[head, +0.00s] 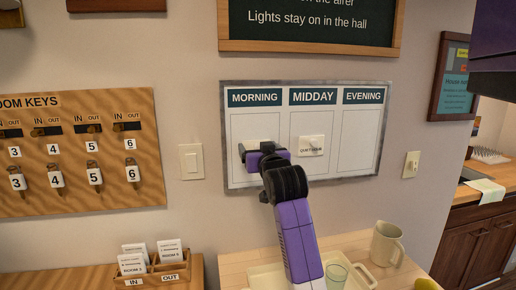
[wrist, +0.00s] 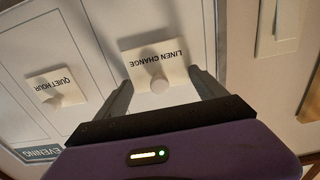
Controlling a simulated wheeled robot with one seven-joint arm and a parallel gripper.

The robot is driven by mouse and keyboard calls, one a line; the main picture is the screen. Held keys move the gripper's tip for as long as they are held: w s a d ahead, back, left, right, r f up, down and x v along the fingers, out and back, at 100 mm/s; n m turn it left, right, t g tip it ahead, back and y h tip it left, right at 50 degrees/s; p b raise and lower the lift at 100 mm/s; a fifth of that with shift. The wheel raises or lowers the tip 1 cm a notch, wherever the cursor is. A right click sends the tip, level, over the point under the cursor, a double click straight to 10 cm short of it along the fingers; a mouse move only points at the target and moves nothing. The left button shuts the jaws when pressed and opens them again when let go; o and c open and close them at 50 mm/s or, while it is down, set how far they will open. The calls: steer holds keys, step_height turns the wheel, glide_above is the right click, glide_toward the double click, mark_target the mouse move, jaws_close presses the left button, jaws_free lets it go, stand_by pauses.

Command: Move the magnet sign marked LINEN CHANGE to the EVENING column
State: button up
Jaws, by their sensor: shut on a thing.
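The LINEN CHANGE sign (wrist: 155,60) is a white square magnet with a round knob, upside down in the wrist view. My gripper (wrist: 162,82) is shut on it, one finger at each side. In the head view my gripper (head: 254,155) is at the MORNING column, and the sign (head: 262,143) is mostly hidden behind it. I cannot tell whether the sign touches the board. The whiteboard (head: 235,175) has MORNING, MIDDAY and EVENING columns. The EVENING column (head: 359,140), at the right, is empty.
The QUIET HOUR sign (head: 311,145) sits in the MIDDAY column, between MORNING and EVENING. A chalkboard (head: 310,45) hangs just above. A light switch (head: 191,161) is at the left.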

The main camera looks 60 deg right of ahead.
steer(key=shift+p+v, duration=0.5)
steer(key=shift+v, duration=1.65)
